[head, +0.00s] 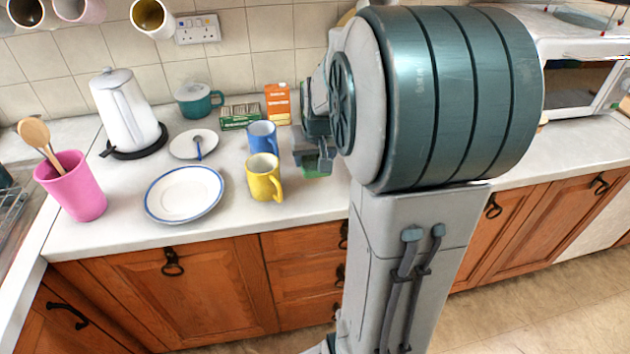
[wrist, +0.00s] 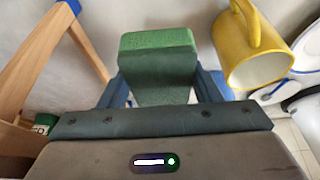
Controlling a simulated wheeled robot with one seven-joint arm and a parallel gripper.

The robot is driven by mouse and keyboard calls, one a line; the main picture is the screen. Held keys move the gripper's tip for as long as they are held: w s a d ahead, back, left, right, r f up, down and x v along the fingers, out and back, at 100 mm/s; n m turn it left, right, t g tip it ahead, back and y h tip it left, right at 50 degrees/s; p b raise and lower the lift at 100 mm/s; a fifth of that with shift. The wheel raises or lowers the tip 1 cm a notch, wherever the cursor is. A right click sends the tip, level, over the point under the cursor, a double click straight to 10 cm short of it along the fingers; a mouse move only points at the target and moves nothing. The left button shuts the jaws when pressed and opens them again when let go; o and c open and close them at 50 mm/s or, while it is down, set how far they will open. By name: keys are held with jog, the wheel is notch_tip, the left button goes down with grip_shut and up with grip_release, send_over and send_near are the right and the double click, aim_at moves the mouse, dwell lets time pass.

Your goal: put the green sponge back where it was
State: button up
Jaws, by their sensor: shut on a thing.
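The green sponge (head: 317,167) is held in my gripper (head: 313,158) above the worktop, right of the yellow mug in the head view. In the wrist view the sponge (wrist: 158,58) sits between the two blue fingers of my gripper (wrist: 162,85), which are shut on its sides. Its top edge is bright green and the face toward me is darker. I cannot tell how high it is above the worktop. My large arm housing hides the worktop to the right of the gripper in the head view.
A yellow mug (head: 262,180) and blue mug (head: 262,136) stand close left of the gripper. Behind are an orange carton (head: 278,104) and a green box (head: 240,117). A plate (head: 184,194) lies further left. A wooden frame (wrist: 50,55) rises left in the wrist view.

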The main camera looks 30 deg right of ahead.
aim_at(314, 188)
notch_tip(314, 188, down, 8)
dwell(0.4)
jog(key=o, duration=1)
jog(key=shift+f, duration=0.1)
jog(key=shift+o, duration=0.2)
jog(key=shift+r, duration=0.35)
jog(key=v, duration=1.1)
jog(key=s+a+n+g+y, duration=0.1)
jog(key=s+a+n, duration=0.2)
jog(key=s+a, duration=1)
jog(key=shift+s+f, duration=0.15)
jog(key=shift+s, duration=0.35)
